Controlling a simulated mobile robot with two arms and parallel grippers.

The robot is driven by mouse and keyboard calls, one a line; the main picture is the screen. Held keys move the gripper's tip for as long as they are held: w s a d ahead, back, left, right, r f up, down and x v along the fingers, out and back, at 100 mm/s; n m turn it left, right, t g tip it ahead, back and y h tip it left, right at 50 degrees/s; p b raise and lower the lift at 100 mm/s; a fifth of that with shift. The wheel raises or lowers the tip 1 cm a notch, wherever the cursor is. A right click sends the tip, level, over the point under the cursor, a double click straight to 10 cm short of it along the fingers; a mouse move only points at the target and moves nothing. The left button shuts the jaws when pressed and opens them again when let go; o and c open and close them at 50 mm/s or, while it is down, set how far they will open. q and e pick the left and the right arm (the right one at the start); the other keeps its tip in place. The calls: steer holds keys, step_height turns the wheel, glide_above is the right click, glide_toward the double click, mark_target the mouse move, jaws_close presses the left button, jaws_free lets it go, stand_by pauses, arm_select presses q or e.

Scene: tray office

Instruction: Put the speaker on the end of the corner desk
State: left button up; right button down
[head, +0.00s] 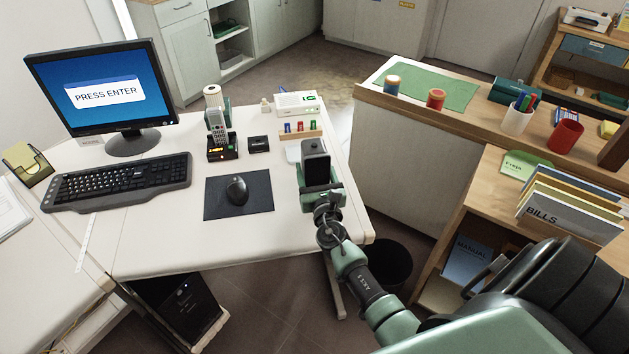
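The speaker (316,165) is a small, dark, upright box near the right end of the white corner desk (285,225). My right gripper (318,184), green and dark, reaches in from the lower right and appears closed around the speaker's lower part. The fingertips are mostly hidden by the speaker and the wrist. I cannot tell whether the speaker's base touches the desk top. The desk end in front of and to the right of the gripper is bare. My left gripper is not in view.
Left of the gripper are a mouse (237,190) on a dark pad, a keyboard (117,182) and a monitor (100,90). A phone (219,130), small black box (258,144) and white router (297,103) stand behind. A wooden-topped counter (440,120) flanks the right.

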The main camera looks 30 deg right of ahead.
step_height(320, 180, down, 2)
steer(key=shift+w+f+b, duration=0.1)
steer(key=shift+w+b, duration=0.05)
steer(key=shift+b, duration=0.2)
steer(key=shift+c, duration=1.6)
jaws_free()
steer(key=shift+f, duration=0.2)
steer(key=shift+s, duration=0.2)
steer(key=shift+r, duration=0.15)
steer(key=v, duration=1.1)
steer(key=shift+s+a, duration=0.2)
steer(key=shift+s, duration=0.25)
